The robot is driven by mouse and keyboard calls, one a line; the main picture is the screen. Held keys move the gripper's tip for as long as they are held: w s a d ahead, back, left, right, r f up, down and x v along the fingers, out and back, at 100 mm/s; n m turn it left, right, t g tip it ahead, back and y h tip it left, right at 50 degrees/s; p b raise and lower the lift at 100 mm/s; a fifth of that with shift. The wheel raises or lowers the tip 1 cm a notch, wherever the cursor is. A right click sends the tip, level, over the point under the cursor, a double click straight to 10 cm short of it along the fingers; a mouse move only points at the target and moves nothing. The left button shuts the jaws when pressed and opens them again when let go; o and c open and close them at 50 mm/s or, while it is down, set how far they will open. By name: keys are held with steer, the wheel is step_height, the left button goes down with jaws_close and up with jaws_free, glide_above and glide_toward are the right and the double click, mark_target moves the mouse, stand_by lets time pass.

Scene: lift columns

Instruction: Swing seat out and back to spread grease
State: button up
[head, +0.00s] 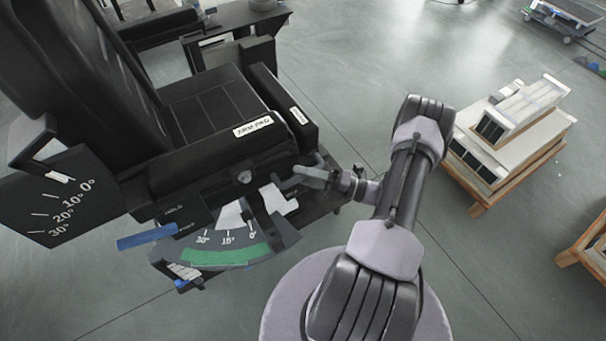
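The black seat (205,105) fills the upper left of the head view, with its tall backrest (75,75) at the left. A second dial (55,205) is marked 0, 10, 20 and 30 degrees. A blue lever (147,237) sticks out below the seat. My gripper (314,174) is at the seat's front right corner, near a grey bar. Its fingers are too small and overlapped to tell whether they hold anything.
Light boxes on a wooden pallet (510,140) stand to the right. Another pallet (588,240) is at the right edge. A cart (565,18) is far off.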

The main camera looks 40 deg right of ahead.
steer(key=p+v, duration=0.1)
steer(key=v, duration=1.6)
steer(key=shift+s+p, duration=0.25)
steer(key=shift+p, duration=0.15)
steer(key=shift+d, duration=0.1)
